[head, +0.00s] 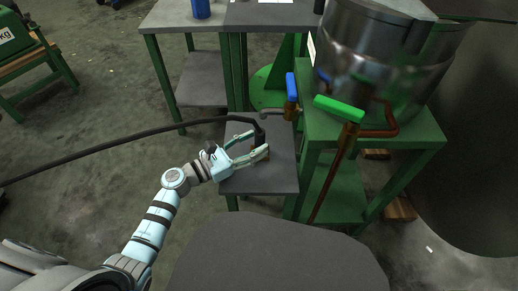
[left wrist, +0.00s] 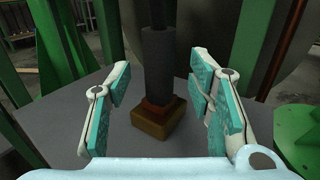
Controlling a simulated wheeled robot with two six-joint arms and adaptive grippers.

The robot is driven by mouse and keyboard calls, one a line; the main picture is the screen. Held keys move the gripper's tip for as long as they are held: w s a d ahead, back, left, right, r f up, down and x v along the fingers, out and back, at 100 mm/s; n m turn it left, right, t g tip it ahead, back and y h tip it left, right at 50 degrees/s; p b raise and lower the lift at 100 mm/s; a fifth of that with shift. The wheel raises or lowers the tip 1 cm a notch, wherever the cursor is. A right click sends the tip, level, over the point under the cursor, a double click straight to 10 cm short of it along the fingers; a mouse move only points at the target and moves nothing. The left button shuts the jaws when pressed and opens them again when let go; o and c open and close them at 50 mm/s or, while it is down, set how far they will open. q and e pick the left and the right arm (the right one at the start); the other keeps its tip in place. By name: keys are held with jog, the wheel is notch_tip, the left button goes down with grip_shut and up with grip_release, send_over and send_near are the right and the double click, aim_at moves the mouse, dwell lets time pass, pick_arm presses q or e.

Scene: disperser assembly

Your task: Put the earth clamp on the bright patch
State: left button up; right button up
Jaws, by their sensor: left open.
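The earth clamp, a dark upright grip on a brass-coloured block (left wrist: 158,122), stands on a small grey tabletop (head: 270,181). In the head view the clamp (head: 261,137) sits at the end of a black cable (head: 150,136). My left gripper (head: 260,144) is open, with one finger on each side of the clamp. In the left wrist view a gap shows between each finger and the grip. I cannot make out the bright patch for sure. My right gripper is not in view.
A green stand (head: 424,143) bears a shiny metal vessel (head: 350,55) right of the clamp. Valves with a blue handle (head: 292,87) and a green handle (head: 338,108) stick out near my left gripper. A grey bench (head: 183,18) stands behind. Open floor lies to the left.

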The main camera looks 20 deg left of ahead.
pick_arm(q)
jog(key=x, duration=0.2)
jog(key=shift+w+d, duration=0.25)
grip_shut()
jog(key=shift+r, duration=0.1)
